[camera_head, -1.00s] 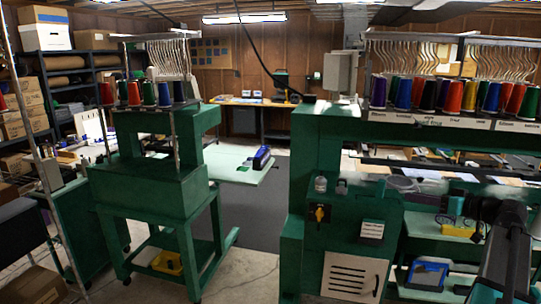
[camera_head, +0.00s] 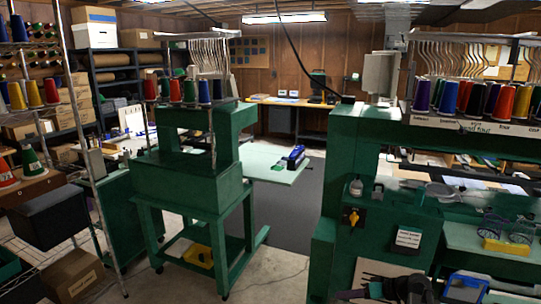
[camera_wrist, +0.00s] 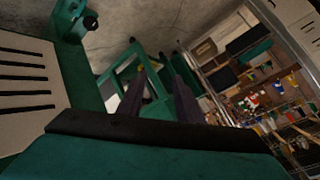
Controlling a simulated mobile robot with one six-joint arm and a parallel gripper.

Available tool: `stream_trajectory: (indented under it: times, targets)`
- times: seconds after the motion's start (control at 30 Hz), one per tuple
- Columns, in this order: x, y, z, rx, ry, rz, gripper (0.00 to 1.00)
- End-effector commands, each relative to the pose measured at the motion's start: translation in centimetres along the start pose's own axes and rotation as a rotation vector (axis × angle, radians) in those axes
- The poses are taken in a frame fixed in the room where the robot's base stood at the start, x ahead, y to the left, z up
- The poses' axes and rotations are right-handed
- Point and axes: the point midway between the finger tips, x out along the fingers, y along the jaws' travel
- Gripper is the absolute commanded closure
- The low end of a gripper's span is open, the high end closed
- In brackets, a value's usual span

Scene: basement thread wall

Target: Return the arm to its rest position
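In the wrist view my gripper (camera_wrist: 157,80) shows as two dark fingers standing apart. Floor and a green frame show between them, and nothing is held. In the head view a dark part of my arm (camera_head: 408,287) is low at the bottom edge, in front of the green machine's lower panel. Most of the arm is cut off by the frame.
A large green embroidery machine (camera_head: 345,185) with thread cones stands close at right. A smaller green machine (camera_head: 190,185) stands left of it, with dark floor mat (camera_head: 285,220) between. A wire rack (camera_head: 88,195) with cones and a black bin (camera_head: 45,217) is at far left.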

Motion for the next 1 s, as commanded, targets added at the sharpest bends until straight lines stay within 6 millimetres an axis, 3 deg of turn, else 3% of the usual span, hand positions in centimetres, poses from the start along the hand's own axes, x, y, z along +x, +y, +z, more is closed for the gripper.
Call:
stream_trajectory:
  times: [0.03, 0.2, 0.5, 0.73, 1.0]
  targets:
    - [1.9, -0.7, 1.9, 0.011, -0.039, -0.01, 0.68]
    - [6.8, -2.3, 7.6, 0.051, -0.165, -0.027, 0.68]
    - [13.2, -5.3, 18.8, 0.115, -0.398, -0.026, 0.68]
    - [15.9, -7.5, 27.9, 0.158, -0.585, 0.003, 0.68]
    - [16.2, -9.5, 38.6, 0.2, -0.809, 0.081, 0.68]
